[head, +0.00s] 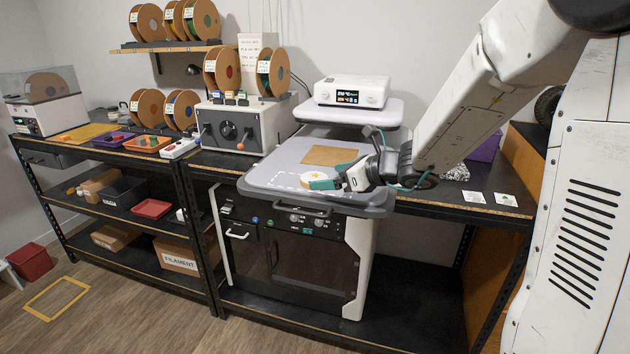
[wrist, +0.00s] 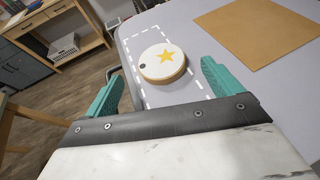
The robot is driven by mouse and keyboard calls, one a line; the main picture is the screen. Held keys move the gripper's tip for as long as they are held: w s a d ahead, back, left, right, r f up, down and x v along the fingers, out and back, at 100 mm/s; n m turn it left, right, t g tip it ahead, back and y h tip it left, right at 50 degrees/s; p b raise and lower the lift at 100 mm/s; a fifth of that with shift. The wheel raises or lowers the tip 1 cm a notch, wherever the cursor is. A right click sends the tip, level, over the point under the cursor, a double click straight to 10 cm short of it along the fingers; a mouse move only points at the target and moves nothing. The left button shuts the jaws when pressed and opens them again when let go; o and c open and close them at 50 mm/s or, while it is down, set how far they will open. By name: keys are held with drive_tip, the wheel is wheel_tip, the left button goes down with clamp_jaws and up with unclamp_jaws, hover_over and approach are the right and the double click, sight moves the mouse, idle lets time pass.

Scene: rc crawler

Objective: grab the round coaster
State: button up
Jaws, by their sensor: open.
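The round coaster (wrist: 162,64) is a white disc with a yellow star, a dark dot and a wood-coloured edge. It lies flat on the grey tray top (wrist: 210,97), inside a white dashed outline. In the head view the coaster (head: 314,176) shows small, partly hidden by my gripper. My gripper (wrist: 160,88) is open, with teal fingers to the left and right of the coaster in the wrist view. The coaster appears a little beyond the fingertips; I cannot tell whether they touch it. My gripper (head: 338,178) also shows over the tray in the head view.
A flat brown square (head: 330,155) lies on the tray behind the coaster. A white device with a display (head: 352,92) stands on a raised shelf behind. A grey box with spools (head: 240,122) stands to the left. The tray's front edge (head: 310,201) is close to the coaster.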

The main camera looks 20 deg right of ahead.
sight(313, 177)
drive_tip(key=x, duration=0.4)
drive_tip(key=shift+w, duration=0.1)
drive_tip(key=c, duration=1.1)
drive_tip(key=shift+r, duration=0.15)
